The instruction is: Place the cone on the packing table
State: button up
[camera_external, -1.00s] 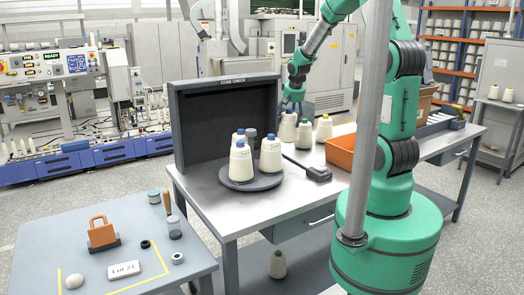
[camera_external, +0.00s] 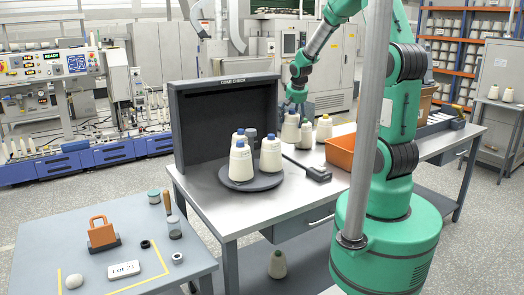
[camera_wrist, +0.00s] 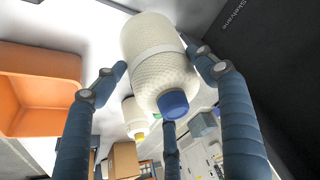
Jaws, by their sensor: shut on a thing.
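My gripper (camera_external: 296,104) is above the back of the steel workbench, shut on a cream yarn cone (camera_wrist: 156,55) with a blue tip. In the wrist view my blue fingers stand on both sides of this cone, with another finger below it. In the external view the held cone (camera_external: 290,129) hangs close to the bench top; whether it touches cannot be told. A grey-blue table (camera_external: 45,240) at the front left has a yellow taped outline. Which table is the packing table is not labelled.
Two other cones (camera_external: 305,134) (camera_external: 324,128) stand right beside the held one, by an orange bin (camera_external: 341,152). A dark turntable (camera_external: 226,181) with several cones stands before a dark cone-check booth (camera_external: 190,130). The front table carries a Lot 21 card (camera_external: 123,269) and an orange-handled block (camera_external: 101,234).

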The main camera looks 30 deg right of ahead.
aim_at(292, 128)
jog(key=shift+f+b, duration=0.55)
jog(key=shift+f, duration=2.05)
jog(key=shift+f+b, duration=0.5)
jog(key=shift+f, duration=1.5)
jog(key=o, duration=2)
jog(key=shift+c, duration=0.2)
jog(key=shift+p+v, duration=1.35)
jog(key=shift+v, duration=4.75)
jog(key=shift+w, duration=0.1)
